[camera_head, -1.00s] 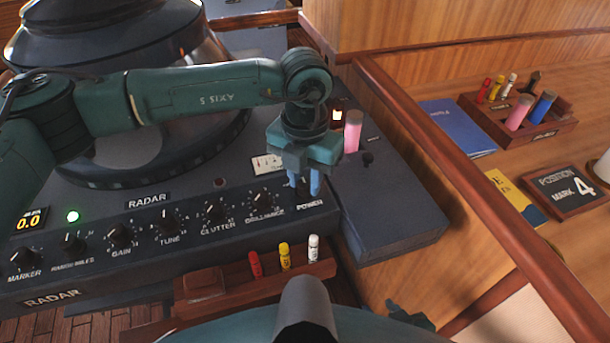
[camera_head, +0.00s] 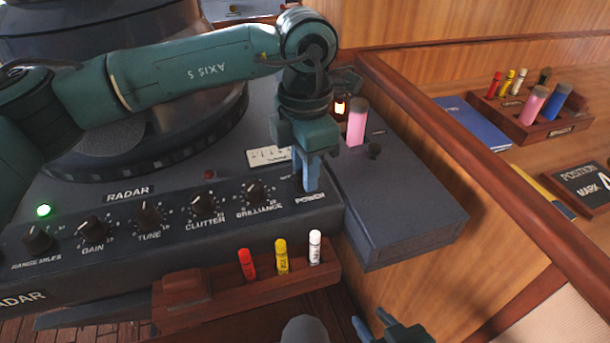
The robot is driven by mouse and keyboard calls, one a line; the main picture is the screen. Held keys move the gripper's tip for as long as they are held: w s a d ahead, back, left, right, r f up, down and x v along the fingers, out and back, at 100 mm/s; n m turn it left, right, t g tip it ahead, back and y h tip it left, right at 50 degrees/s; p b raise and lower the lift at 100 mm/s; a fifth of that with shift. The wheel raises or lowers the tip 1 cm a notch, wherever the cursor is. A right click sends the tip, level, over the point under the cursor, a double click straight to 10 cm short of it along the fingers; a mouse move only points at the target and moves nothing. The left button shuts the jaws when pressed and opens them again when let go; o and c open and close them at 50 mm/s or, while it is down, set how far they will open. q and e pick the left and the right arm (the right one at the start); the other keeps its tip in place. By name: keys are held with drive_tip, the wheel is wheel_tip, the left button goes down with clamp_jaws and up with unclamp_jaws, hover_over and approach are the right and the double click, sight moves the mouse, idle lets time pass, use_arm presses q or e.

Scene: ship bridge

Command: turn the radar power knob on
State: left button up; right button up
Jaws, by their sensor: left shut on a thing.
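The dark radar console carries a row of black knobs, ending at the right with the one labelled POWER (camera_head: 310,198). My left gripper (camera_head: 307,182) points down at that place, its blue fingers shut on the power knob. The fingers hide most of the knob, so I cannot tell its setting. A green lamp (camera_head: 43,210) glows at the left of the panel; a small red lamp (camera_head: 209,174) above the knobs looks unlit. My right gripper (camera_head: 373,323) is low at the bottom edge, away from the console, its fingertips apart and empty.
Below the panel, a wooden rack (camera_head: 190,295) holds a red, a yellow and a white marker. A wooden rail (camera_head: 450,150) borders the chart desk.

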use_arm(q)
drive_tip(key=shift+m+b, duration=0.4)
drive_tip(key=shift+m, duration=0.2)
drive_tip(key=shift+r, duration=0.1)
drive_tip(key=o, duration=1)
wheel_tip(320, 180, up, 13)
drive_tip(key=shift+r+b, duration=0.1)
drive_tip(key=shift+b, duration=0.2)
